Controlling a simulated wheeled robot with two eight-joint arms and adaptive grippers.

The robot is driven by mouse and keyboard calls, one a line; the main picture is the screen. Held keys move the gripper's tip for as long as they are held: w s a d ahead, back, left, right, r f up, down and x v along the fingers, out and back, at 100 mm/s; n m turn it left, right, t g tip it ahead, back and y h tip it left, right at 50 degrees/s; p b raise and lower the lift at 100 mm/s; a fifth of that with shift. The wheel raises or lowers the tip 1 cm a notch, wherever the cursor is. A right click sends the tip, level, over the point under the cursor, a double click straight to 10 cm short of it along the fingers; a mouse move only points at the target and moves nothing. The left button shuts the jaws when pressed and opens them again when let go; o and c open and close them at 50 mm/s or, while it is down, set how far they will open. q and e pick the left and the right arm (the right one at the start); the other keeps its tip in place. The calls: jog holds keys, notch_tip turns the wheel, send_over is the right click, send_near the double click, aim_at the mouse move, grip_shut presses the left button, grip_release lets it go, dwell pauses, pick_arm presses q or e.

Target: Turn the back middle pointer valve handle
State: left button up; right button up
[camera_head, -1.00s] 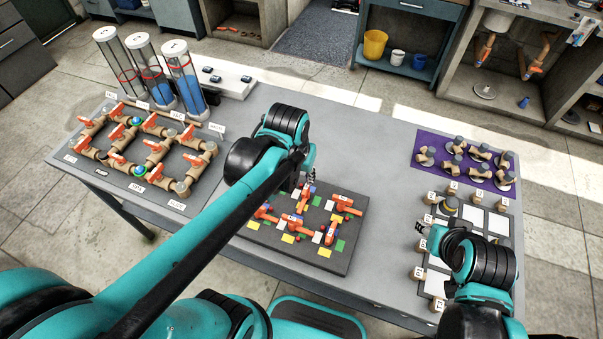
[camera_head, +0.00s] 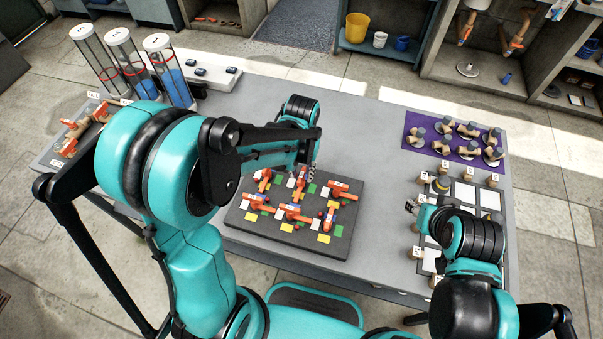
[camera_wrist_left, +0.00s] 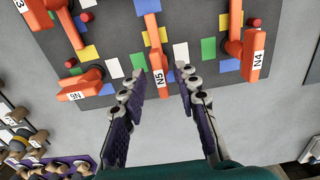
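The back middle pointer valve handle, orange and labelled N5 (camera_wrist_left: 158,70), stands out from a dark board (camera_head: 255,231) with coloured squares. It also shows in the head view (camera_head: 300,180), at the middle of the board's back row. My left gripper (camera_head: 309,177) is at the board's back edge. In the left wrist view its two fingers (camera_wrist_left: 157,92) are open, one on each side of the labelled end of N5, with gaps visible. Handle N4 (camera_wrist_left: 255,52) is to the right and N6 (camera_wrist_left: 80,88) to the left. My right gripper (camera_head: 412,206) is over the table's right side; its finger opening is unclear.
Front-row orange handles (camera_head: 293,212) are close by on the board. A purple mat (camera_head: 413,127) with several fittings and a grid of white squares (camera_head: 464,192) are on the right. Clear tubes (camera_head: 168,70) stand at the back left. Grey tabletop (camera_head: 340,125) behind the board is bare.

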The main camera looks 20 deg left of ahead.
pick_arm(q)
jog(key=shift+f, duration=0.2)
grip_shut()
jog(key=shift+m, duration=0.3)
